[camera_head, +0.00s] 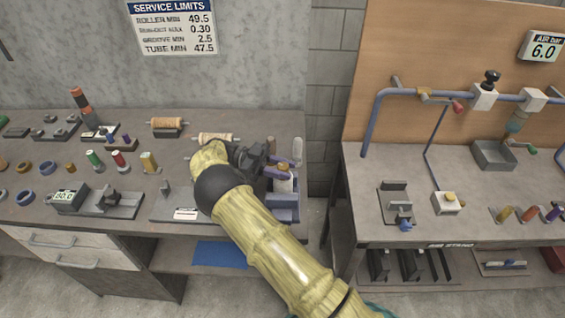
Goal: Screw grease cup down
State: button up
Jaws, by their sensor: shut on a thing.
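My gripper (280,160) is at the right end of the left bench, at the end of my yellow arm. Its dark jaws are shut at the top of a small pale cup-like piece (284,184), which looks like the grease cup. That piece stands upright at a blue block fixture (283,214) near the bench's right front corner. The fingertips are small and partly hidden, and I cannot see the thread or how deep the cup sits.
A pale upright post (297,150) stands just right of my gripper. Rollers on stands (168,123) lie behind and left. A grey fixture (110,202) and small coloured parts fill the left bench (50,160). A gap separates it from the right bench (365,215).

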aim_at(282, 165)
jog(key=shift+f, duration=0.1)
dwell(0.3)
jog(key=o, duration=0.9)
jog(key=shift+o, duration=0.2)
notch_tip(282, 165, up, 10)
jog(key=shift+r+b, duration=0.1)
jog(key=shift+b, duration=0.3)
jog(key=shift+o, duration=0.2)
